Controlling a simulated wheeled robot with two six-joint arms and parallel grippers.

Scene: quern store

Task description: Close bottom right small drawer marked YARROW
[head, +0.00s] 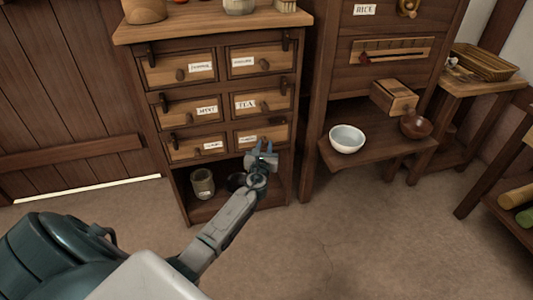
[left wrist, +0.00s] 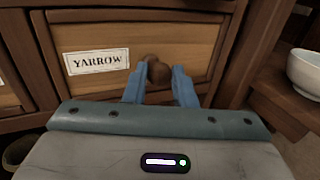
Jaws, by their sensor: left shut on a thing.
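The bottom right small drawer (head: 250,135) sits low in the wooden cabinet. In the left wrist view the drawer front (left wrist: 200,38) carries a white label reading YARROW (left wrist: 96,61) and a round dark wooden knob (left wrist: 158,72). The front looks about flush with the cabinet frame, though I cannot tell exactly. My left gripper (head: 263,150) is at this drawer, with its blue fingers (left wrist: 158,85) shut on the knob, one on each side. In the head view the gripper hides part of the drawer front. My right gripper is not in view.
Other small drawers, such as the one marked TEA (head: 280,99), are above and beside. A jar (head: 202,183) stands on the open shelf below. A white bowl (head: 347,139) and a brown bowl (head: 415,126) stand on the ledge at right. The floor in front is clear.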

